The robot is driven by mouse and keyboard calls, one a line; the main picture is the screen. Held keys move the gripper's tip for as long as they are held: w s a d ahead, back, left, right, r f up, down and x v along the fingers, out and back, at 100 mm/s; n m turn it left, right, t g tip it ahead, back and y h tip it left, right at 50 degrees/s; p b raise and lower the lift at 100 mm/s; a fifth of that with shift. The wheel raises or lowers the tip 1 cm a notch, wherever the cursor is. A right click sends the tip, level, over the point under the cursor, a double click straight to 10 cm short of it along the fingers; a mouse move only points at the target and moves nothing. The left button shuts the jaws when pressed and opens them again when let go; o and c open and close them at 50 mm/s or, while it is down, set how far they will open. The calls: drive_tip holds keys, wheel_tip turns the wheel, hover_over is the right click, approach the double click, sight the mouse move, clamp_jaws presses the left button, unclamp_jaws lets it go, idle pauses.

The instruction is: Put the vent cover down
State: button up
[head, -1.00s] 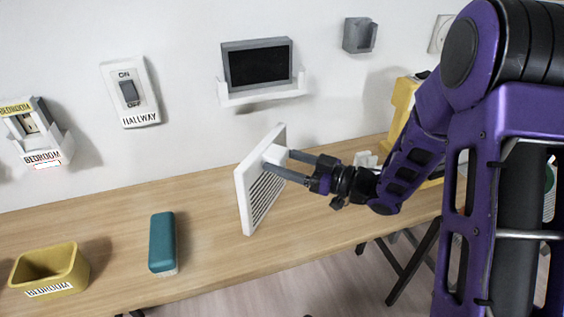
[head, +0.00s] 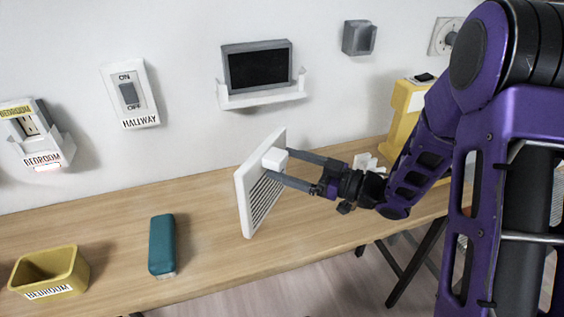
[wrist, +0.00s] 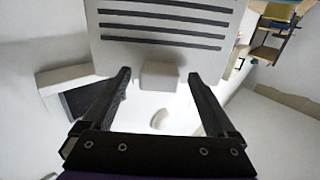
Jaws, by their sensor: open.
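The vent cover (head: 262,198) is a white slatted plate with a white block handle (head: 275,158) on its face. It stands on edge on the wooden table, leaning slightly; its exact contact with the table is hard to tell. My gripper (head: 280,164) is open at the handle, with its fingertips on either side of it. In the wrist view, the handle (wrist: 160,75) sits between the spread fingertips with a gap on both sides. Dark slots of the vent cover (wrist: 160,30) show above it.
The table (head: 120,225) also holds a teal block (head: 162,245), a yellow bin (head: 25,270) labelled BEDROOM and a yellow object (head: 402,115) at the right.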

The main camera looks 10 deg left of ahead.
drive_tip(key=v, duration=1)
drive_tip(key=shift+d, duration=0.2)
